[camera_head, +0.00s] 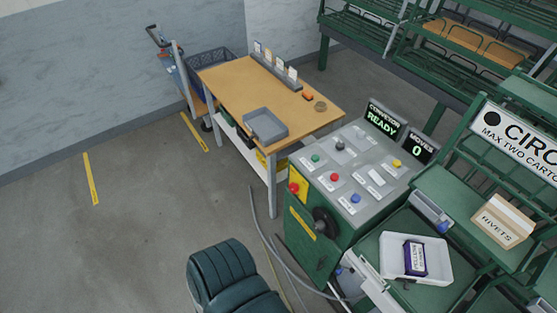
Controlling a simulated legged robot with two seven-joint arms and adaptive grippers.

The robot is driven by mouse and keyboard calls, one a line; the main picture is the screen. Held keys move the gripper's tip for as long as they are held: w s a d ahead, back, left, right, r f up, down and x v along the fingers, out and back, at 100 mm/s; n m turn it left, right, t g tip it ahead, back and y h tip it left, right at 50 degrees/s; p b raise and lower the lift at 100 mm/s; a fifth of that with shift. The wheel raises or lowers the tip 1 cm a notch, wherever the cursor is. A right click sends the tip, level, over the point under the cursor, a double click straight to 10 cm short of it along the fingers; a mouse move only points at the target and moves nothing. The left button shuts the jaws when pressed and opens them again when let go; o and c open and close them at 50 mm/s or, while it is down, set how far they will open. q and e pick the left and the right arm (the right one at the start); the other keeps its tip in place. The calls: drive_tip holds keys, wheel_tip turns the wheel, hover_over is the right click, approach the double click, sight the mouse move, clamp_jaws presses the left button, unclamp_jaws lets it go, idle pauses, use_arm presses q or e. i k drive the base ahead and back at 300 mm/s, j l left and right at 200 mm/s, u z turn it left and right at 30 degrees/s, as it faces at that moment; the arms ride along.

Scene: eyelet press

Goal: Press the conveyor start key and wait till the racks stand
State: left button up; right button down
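The green control console (318,225) stands right of centre with a grey sloped panel (345,172). On the panel are a green button (315,158), a red button (334,177), a blue button (355,198), a yellow button (397,163), a black knob (339,145) and a white key (376,178). Their labels are too small to read, so I cannot tell which is the conveyor start key. One display (382,119) reads CONVEYOR READY; another (418,149) reads MOVES 0. Green racks (375,35) stand at the back right. Neither of my grippers is in view.
A wooden-topped table (225,75) with a grey tray (265,124) stands behind the console. A dark green chair (222,272) is in front. At right, a white bin (440,267) holds a purple carton (415,258), near a RIVETS box (502,221). Floor at left is clear.

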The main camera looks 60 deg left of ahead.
sight(315, 158)
drive_tip(key=u, duration=1.55)
drive_tip(key=z, duration=0.55)
drive_tip(key=i+j+z, duration=0.15)
drive_tip(key=j+z, duration=0.15)
drive_tip(key=j, duration=0.2)
drive_tip(key=i+j+z, duration=0.1)
drive_tip(key=j+z, duration=0.2)
drive_tip(key=j, duration=0.25)
drive_tip(key=j+z, duration=0.3)
drive_tip(key=j, duration=0.2)
drive_tip(key=i+j+z, duration=0.1)
drive_tip(key=j, duration=1.55)
